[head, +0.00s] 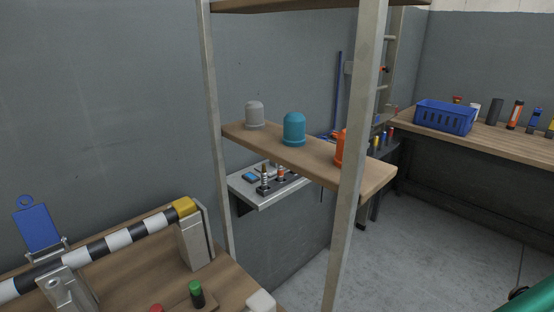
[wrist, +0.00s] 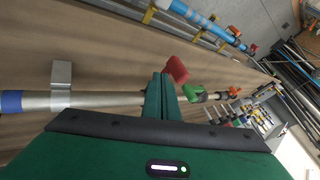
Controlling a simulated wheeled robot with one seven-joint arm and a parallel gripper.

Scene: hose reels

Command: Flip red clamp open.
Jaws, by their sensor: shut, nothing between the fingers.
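In the wrist view a red block-like piece (wrist: 177,69), which looks like the red clamp, stands tilted over a thin metal pipe, just beyond my fingertips. My green gripper (wrist: 161,92) is shut and empty, its fingers over the pipe (wrist: 100,100). The red piece looks close to the upper right of the fingertips; I cannot tell whether they touch. The pipe behind the fingers is hidden. My gripper does not clearly show in the head view, and I cannot pick out the red clamp there.
A green fitting (wrist: 194,92) sits on the pipe right of the fingers, and a grey bracket (wrist: 61,82) at left. A blue pipe (wrist: 200,20) runs above. The head view shows a striped bar (head: 100,248), a shelf (head: 310,160) and a blue basket (head: 445,117).

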